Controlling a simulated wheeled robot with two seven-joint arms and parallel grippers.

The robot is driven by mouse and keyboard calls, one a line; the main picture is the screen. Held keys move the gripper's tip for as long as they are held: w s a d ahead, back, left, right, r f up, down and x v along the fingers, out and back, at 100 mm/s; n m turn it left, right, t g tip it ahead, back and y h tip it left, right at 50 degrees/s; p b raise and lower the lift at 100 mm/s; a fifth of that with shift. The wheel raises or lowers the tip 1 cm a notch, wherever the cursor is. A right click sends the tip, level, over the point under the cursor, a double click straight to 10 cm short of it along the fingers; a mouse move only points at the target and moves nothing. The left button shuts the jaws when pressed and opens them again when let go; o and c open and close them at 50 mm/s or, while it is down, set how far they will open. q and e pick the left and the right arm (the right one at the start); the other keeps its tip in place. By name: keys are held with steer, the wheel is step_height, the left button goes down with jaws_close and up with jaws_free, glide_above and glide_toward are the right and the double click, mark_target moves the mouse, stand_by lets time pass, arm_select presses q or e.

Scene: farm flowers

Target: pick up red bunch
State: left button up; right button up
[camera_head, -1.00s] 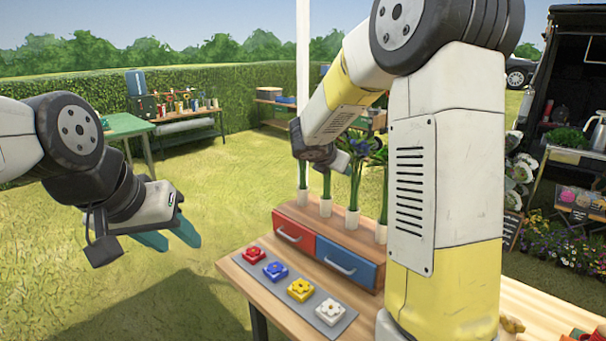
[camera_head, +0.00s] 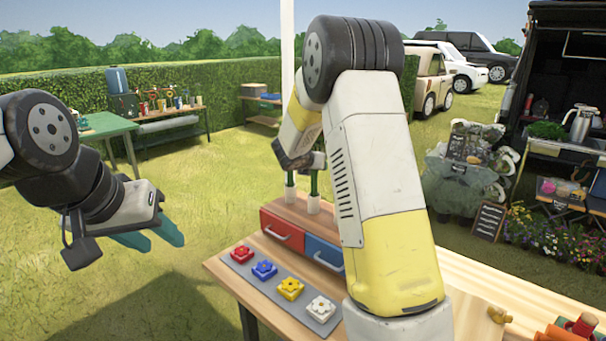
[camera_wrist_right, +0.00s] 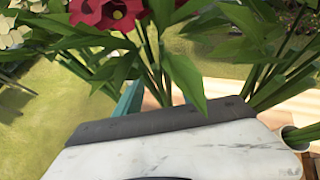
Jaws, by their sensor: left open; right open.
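The red bunch (camera_wrist_right: 105,14) shows at the top of the right wrist view, with dark red petals and broad green leaves. Its lower stems are partly hidden by leaves and by my gripper. My right gripper (camera_wrist_right: 148,92) is open, with a teal finger showing among the leaves and stems just below the blooms; I cannot tell whether the stems are between the fingers. In the head view my right arm hides the flower heads and the gripper's fingers. My left gripper (camera_head: 158,240) is open and empty over the grass, left of the table.
A wooden table (camera_head: 222,268) holds a red drawer (camera_head: 282,232), a blue drawer (camera_head: 323,255) and a grey strip (camera_head: 262,288) of coloured flower blocks. White holders with stems stand behind the drawers. White flowers (camera_wrist_right: 14,32) and a pale pot (camera_wrist_right: 297,136) flank my right gripper.

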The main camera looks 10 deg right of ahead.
jaws_close()
stand_by(0.3)
